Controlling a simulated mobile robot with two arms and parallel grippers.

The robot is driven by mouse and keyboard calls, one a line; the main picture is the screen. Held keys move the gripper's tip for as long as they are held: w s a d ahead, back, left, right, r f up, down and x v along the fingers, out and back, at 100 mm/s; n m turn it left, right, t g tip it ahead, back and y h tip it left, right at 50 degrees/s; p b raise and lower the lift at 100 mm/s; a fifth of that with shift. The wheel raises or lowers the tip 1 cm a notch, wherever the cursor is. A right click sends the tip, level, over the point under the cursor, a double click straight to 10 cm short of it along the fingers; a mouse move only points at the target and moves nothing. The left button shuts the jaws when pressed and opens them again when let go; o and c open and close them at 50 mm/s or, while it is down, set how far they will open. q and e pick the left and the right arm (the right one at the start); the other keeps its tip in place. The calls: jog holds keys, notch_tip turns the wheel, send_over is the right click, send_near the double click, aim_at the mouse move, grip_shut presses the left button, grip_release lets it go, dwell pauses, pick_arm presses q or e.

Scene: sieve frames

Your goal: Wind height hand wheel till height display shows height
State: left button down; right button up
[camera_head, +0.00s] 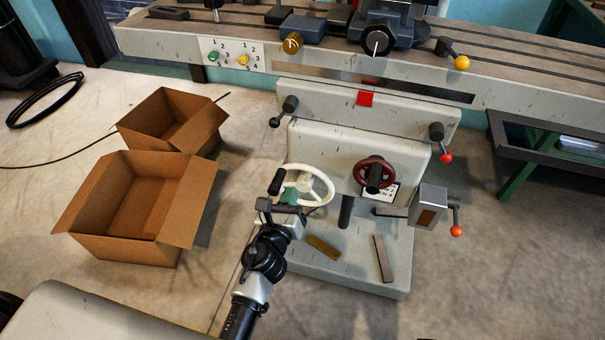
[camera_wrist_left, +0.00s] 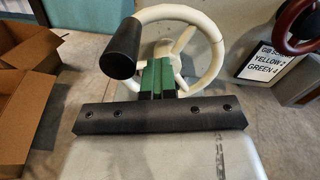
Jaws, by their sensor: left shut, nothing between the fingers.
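A white spoked hand wheel (camera_head: 328,187) with a black handle (camera_head: 276,181) is on the front of the grey machine. A dark red hand wheel (camera_head: 361,170) sits to its right; I cannot tell by a label which one sets height. My left gripper (camera_head: 288,195) is at the white wheel, its green fingers shut and empty. In the left wrist view the fingers (camera_wrist_left: 158,75) are in front of the white wheel's hub (camera_wrist_left: 165,48), beside the black handle (camera_wrist_left: 122,48); contact is unclear. No readable height display shows. My right gripper is out of view.
A placard (camera_wrist_left: 265,64) reading "YELLOW 2, GREEN 4" hangs below the red wheel. Two open cardboard boxes (camera_head: 88,248) (camera_head: 145,137) stand at left. A numbered panel (camera_head: 230,48) is on the machine table above.

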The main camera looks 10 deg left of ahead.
pick_arm(q)
jog(key=shift+d+m, duration=0.15)
jog(key=shift+m, duration=0.35)
jog(key=shift+d+r+m, duration=0.1)
jog(key=shift+d+m, duration=0.15)
jog(key=shift+m, duration=0.55)
jog(key=shift+d+r+m, duration=0.15)
jog(key=shift+d+m, duration=0.1)
jog(key=shift+m, duration=0.45)
jog(key=shift+d+m, duration=0.1)
jog(key=shift+m, duration=0.4)
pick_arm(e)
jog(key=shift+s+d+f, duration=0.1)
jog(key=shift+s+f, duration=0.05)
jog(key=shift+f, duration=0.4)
pick_arm(q)
jog(key=c, duration=1)
grip_release()
